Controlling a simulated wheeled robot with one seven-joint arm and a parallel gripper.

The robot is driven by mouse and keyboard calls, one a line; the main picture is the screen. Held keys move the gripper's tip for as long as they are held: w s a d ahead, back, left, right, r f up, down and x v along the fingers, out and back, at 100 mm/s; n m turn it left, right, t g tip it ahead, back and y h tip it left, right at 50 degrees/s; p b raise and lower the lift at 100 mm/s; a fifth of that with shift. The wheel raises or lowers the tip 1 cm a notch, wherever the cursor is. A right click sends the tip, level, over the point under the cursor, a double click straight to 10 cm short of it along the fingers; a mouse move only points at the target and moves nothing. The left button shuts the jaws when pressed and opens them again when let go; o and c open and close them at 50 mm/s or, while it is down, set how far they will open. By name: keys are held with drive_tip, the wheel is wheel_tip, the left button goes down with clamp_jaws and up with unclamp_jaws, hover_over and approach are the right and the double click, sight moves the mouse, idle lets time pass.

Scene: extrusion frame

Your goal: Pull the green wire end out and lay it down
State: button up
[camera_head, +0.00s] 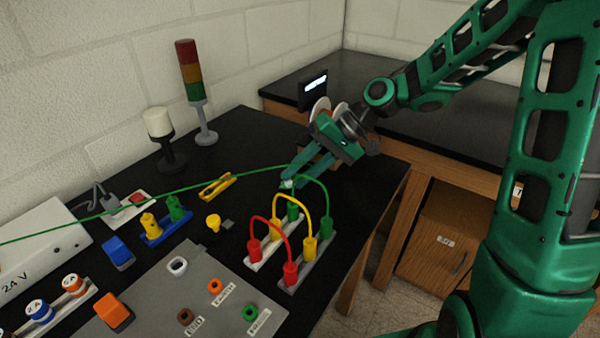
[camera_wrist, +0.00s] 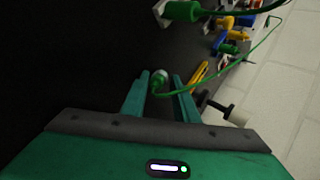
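My gripper (camera_head: 290,182) is above the bench, behind and above the back row of plugs. The contact itself is hard to see. Its pale tip shows at the fingertips in the head view. From it the green wire (camera_head: 150,192) runs long and nearly straight to the left edge of the head view. Another green lead arcs beside the gripper to an upright front green plug (camera_head: 326,224).
Red (camera_head: 291,272) and yellow (camera_head: 309,246) plugs with arched wires stand in grey rails below the gripper. A yellow clip (camera_head: 217,186), a white-topped beacon (camera_head: 160,125) and a stack light (camera_head: 190,75) are to the left.

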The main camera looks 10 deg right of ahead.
drive_tip(key=v, duration=1)
drive_tip(key=shift+d+r, duration=0.2)
drive_tip(key=shift+d, duration=0.05)
idle(0.3)
drive_tip(key=s+d+h, duration=0.1)
drive_tip(key=d, duration=0.1)
drive_tip(key=s+d+f+h, duration=0.1)
drive_tip(key=s+d+f+m+h, duration=0.1)
drive_tip(key=d, duration=0.1)
drive_tip(key=shift+d+f+t, duration=0.15)
drive_tip(key=shift+d+t, duration=0.15)
drive_tip(key=shift+t, duration=0.1)
drive_tip(key=s+d+f+m+h, duration=0.1)
drive_tip(key=s+d+m+h, duration=0.1)
drive_tip(key=s+d, duration=0.6)
drive_tip(key=s+d+f+m+g+h, duration=0.1)
drive_tip(key=s+d+m+h, duration=0.2)
drive_tip(key=s+d, duration=0.6)
drive_tip(key=s, duration=0.6)
drive_tip(key=shift+h, duration=0.4)
drive_tip(key=shift+f, duration=0.1)
